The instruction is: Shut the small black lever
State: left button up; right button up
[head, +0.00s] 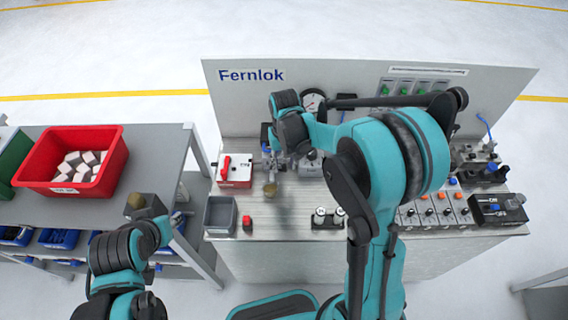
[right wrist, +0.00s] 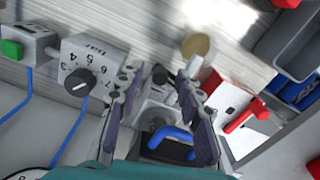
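My right gripper (head: 290,158) reaches down over the left-middle of the workbench, in front of the back panel. In the right wrist view its two fingers (right wrist: 160,95) stand apart, with nothing clasped between them. Between and beyond them are a pale fitting (right wrist: 155,112) and a curved blue part (right wrist: 170,134). I cannot make out the small black lever for sure; my fingers and arm cover part of this area. My left gripper (head: 146,205) hangs at the left, beside the grey shelf; its fingers are too unclear to judge.
A white box with a red handle (head: 235,168) stands left of my right gripper. A knob box (right wrist: 82,78) is on the other side. A grey bin (head: 220,214) and a red button (head: 247,222) sit at the front. A red crate (head: 108,178) is on the shelf.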

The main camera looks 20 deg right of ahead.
grip_shut()
jog(key=n, duration=0.1)
jog(key=w+n, duration=0.1)
jog(key=shift+d+n, duration=0.2)
jog(key=shift+n, duration=0.2)
grip_release()
